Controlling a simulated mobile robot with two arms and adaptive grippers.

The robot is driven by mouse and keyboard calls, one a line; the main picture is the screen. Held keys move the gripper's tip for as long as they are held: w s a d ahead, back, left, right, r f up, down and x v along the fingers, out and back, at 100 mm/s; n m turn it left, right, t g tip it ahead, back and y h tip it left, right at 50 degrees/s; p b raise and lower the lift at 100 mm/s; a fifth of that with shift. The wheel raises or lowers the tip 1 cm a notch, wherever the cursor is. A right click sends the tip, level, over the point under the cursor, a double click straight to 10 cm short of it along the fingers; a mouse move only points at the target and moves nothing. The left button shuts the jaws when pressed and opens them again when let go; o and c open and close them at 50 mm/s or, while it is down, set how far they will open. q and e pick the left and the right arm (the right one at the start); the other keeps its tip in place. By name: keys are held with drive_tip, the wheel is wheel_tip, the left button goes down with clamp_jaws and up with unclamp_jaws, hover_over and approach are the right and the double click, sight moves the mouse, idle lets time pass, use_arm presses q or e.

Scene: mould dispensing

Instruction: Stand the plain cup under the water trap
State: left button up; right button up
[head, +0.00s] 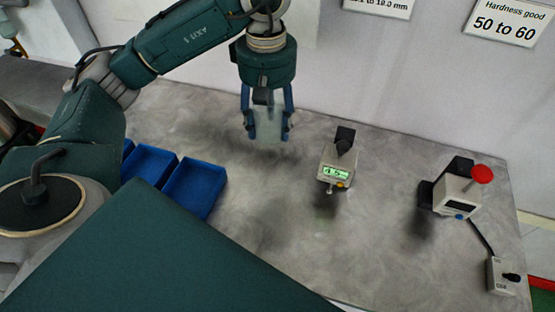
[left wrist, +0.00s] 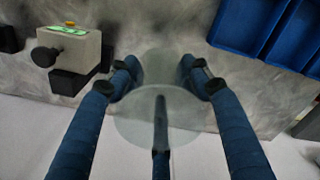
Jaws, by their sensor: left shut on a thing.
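The plain cup (head: 268,122) is clear and see-through, and it sits between the blue fingers of my left gripper (head: 267,130). The gripper is shut on it and points down over the back of the grey bench, with the cup apparently above the top. In the left wrist view, the cup (left wrist: 137,128) shows as a pale round shape between the fingers of my left gripper (left wrist: 156,88). A small fitting with a yellow part (head: 14,47) hangs at the far left wall; I cannot tell whether it is the water trap. My right gripper is out of view.
Blue trays (head: 193,188) stand at the bench's left. A gauge with a green display (head: 341,170) stands right of the gripper. A tester with a red knob (head: 458,196) and a small switch box (head: 502,277) are farther right. The bench's (head: 270,215) middle is clear.

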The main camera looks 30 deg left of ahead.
use_arm(q)
drive_tip(key=p, duration=0.3)
hover_over(271, 181)
wheel_tip(271, 181, down, 14)
wheel_tip(271, 181, down, 4)
drive_tip(key=shift+f+p, duration=0.1)
drive_tip(key=shift+p, duration=0.35)
drive_tip(key=shift+f+b, duration=0.25)
drive_tip(key=shift+b, duration=0.1)
drive_tip(key=o, duration=1.1)
drive_tip(key=shift+r, duration=0.1)
drive_tip(key=shift+r, duration=0.1)
